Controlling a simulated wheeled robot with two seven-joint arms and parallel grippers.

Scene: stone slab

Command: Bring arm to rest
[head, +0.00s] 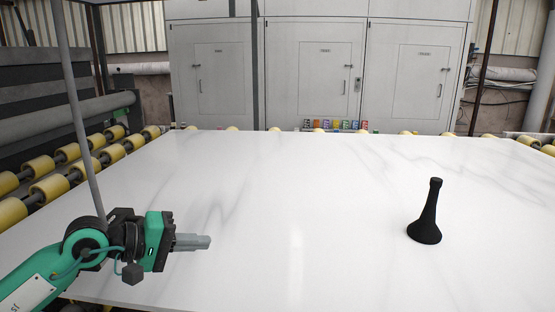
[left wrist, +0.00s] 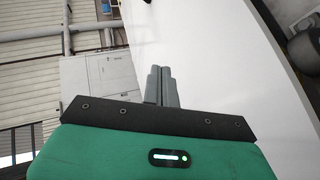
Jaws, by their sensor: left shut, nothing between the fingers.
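My left gripper (head: 205,242) comes in from the left in the head view, above the front left part of the white stone slab (head: 290,200). Its grey fingers are together and point right, with nothing between them. In the left wrist view the fingers (left wrist: 161,72) also lie side by side, with the slab (left wrist: 215,75) beyond them. My right gripper does not show in either view.
A black cone-shaped object (head: 427,220) stands upright on the slab at the right, well away from my left gripper. Yellow rollers (head: 48,188) line the slab's left side. Pale cabinets (head: 325,75) stand behind. The slab's middle is clear.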

